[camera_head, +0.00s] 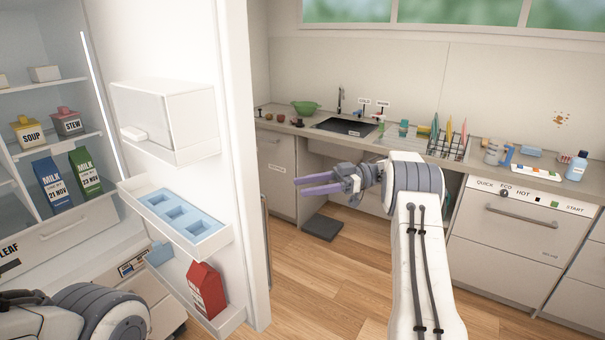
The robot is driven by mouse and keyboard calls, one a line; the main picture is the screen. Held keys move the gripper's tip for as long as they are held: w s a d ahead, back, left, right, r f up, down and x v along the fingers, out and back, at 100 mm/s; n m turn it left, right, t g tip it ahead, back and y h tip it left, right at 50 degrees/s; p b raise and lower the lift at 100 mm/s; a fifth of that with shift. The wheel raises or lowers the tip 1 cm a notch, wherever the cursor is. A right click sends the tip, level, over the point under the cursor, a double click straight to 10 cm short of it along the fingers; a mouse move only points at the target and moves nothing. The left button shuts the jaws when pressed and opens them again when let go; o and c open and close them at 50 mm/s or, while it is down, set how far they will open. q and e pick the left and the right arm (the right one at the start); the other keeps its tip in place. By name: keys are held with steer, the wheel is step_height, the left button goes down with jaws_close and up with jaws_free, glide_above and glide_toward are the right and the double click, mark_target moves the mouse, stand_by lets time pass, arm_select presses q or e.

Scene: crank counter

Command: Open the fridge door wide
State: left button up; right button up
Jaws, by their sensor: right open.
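The fridge door (240,130) stands open at the left middle, its inner side with shelves facing the fridge inside. The fridge interior (60,225) shows at the far left, with a soup box (27,131), a stew box (68,121), a blue milk carton (52,185) and a green milk carton (86,172). My right gripper (300,186) is open and empty, to the right of the door, its fingers pointing left toward the door's outer side and apart from it. My left arm shows at the bottom left; its gripper is out of view.
Door shelves hold a clear-lidded bin (165,115), a blue tray (178,217) and a red carton (206,290). A counter (400,142) with a sink (345,126) and dish rack (447,148) runs along the back. A dishwasher (505,235) stands right. Wooden floor (310,285) is clear beside the door.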

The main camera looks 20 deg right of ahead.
arm_select(q)
steer(key=shift+r+p, duration=0.8)
steer(key=shift+r, duration=0.45)
